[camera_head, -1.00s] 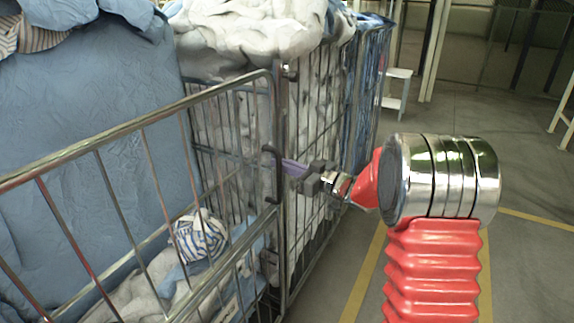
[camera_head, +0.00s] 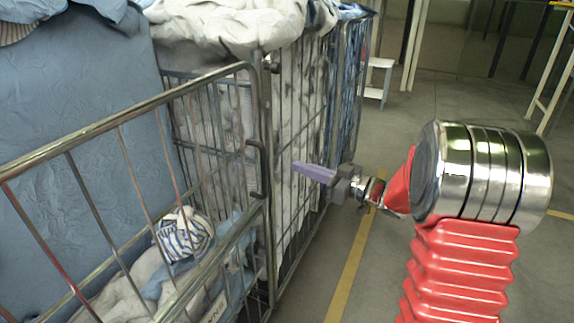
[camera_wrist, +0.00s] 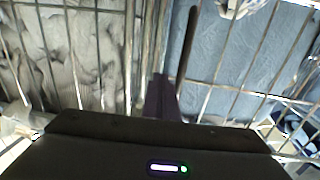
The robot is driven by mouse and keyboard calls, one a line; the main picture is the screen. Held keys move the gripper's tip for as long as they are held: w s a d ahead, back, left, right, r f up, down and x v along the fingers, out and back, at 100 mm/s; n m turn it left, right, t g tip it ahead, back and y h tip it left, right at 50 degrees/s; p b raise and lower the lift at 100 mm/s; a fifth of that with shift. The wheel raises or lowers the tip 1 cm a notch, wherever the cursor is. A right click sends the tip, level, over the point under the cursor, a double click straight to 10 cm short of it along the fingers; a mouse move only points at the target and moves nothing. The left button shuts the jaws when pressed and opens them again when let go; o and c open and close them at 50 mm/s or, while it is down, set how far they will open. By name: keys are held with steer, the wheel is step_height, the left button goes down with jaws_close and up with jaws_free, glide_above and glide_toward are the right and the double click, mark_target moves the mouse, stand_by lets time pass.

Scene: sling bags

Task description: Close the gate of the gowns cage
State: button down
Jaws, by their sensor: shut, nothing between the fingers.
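A dark hooked handle (camera_head: 254,170) sits on that end. I cannot tell whether a latch is engaged. My gripper (camera_head: 297,168), with purple fingers, is shut and empty, to the right of the handle and apart from it. The shut fingers (camera_wrist: 160,92) also show in the wrist view, pointing toward the bars.
Striped and pale cloth (camera_head: 182,236) lies inside the cage, with a blue padded sheet (camera_head: 75,110) behind. A second cage filled with white bags (camera_head: 225,25) stands behind the post. Open floor with a yellow line (camera_head: 350,265) lies to the right.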

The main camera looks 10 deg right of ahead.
steer(key=shift+v, duration=1.2)
steer(key=shift+w+d, duration=0.1)
steer(key=shift+w, duration=0.05)
